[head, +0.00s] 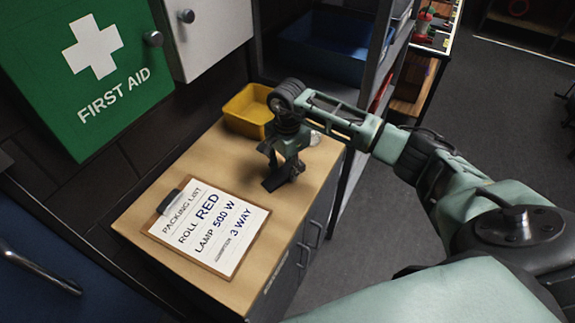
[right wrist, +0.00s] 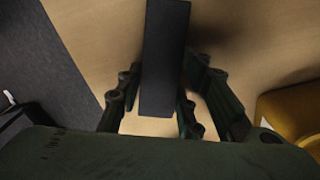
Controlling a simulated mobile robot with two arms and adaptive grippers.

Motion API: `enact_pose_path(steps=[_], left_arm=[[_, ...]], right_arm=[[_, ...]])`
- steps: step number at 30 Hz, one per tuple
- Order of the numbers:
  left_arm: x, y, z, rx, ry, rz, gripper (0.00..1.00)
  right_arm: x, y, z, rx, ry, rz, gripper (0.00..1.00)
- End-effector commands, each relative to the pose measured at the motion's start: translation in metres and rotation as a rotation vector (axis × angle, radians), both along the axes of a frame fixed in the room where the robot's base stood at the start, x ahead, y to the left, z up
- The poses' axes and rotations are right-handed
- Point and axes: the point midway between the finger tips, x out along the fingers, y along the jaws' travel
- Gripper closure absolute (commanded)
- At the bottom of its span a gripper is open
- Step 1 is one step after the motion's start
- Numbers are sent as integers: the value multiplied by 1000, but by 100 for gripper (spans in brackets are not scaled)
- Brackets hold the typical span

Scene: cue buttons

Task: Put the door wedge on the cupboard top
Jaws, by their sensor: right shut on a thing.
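My right gripper (head: 284,168) is over the wooden cupboard top (head: 290,210), with its fingers pointing down. It is shut on the door wedge (head: 273,184), a dark, nearly black piece that shows just below the fingertips. In the right wrist view the wedge (right wrist: 165,60) is a long dark block between the two fingers, with the light wood behind it. It is at or just above the cupboard top; I cannot tell whether it touches. My left gripper is not in view.
A clipboard with a packing list (head: 208,228) lies on the front left of the top. A yellow bin (head: 248,110) stands at the back. A green first aid box (head: 85,75) and a white cabinet (head: 205,35) hang on the wall. Shelving (head: 375,85) stands beyond the cupboard.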

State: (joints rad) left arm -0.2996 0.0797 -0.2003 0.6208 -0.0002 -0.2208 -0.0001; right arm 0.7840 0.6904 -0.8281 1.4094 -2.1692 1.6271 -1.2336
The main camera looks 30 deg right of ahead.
Motion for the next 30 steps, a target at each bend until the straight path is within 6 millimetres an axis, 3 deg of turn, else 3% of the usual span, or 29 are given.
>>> enact_pose_path(steps=[5, 6, 12, 25, 30], left_arm=[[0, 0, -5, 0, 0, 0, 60], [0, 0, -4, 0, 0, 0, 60], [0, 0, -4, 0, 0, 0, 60], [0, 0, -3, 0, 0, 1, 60], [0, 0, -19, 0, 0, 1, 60]], right_arm=[[0, 0, -4, 0, 0, 0, 94], [0, 0, -3, 0, 0, 0, 64], [0, 0, -3, 0, 1, 0, 47], [1, 0, 4, 0, -2, 0, 47], [2, -1, 34, -1, -6, 0, 47]])
